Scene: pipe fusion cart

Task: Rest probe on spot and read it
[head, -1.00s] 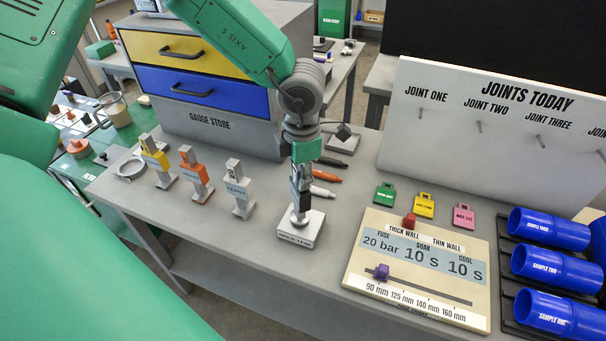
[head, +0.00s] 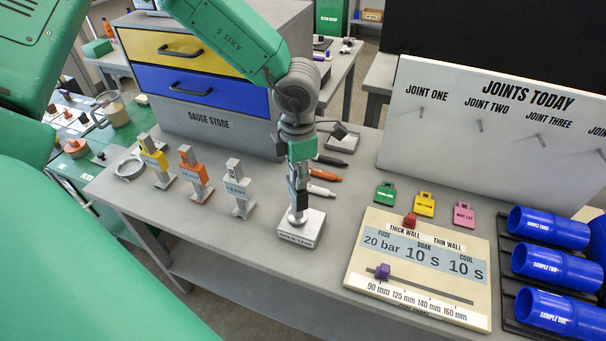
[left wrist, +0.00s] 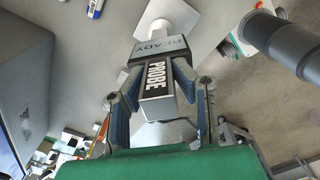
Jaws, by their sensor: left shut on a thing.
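My left gripper (head: 299,185) is shut on the probe (left wrist: 157,77), a dark, upright tool with a white "PROBE" label and a grey panel reading "READY" in the left wrist view. In the head view the gripper hides most of the probe. The probe's round foot (head: 297,216) is at the top of a small pale block (head: 302,232) with dark lettering on its front, too small to read. The foot looks in contact with the block, but I cannot be sure. My right gripper is not in view.
Yellow (head: 154,160), orange (head: 195,173) and white (head: 239,188) tools stand left of the block. Pens (head: 322,174) lie behind it. A settings board (head: 360,277), coloured tags (head: 424,205) and blue sample pipes (head: 550,228) are to the right. Drawers (head: 200,90) stand behind.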

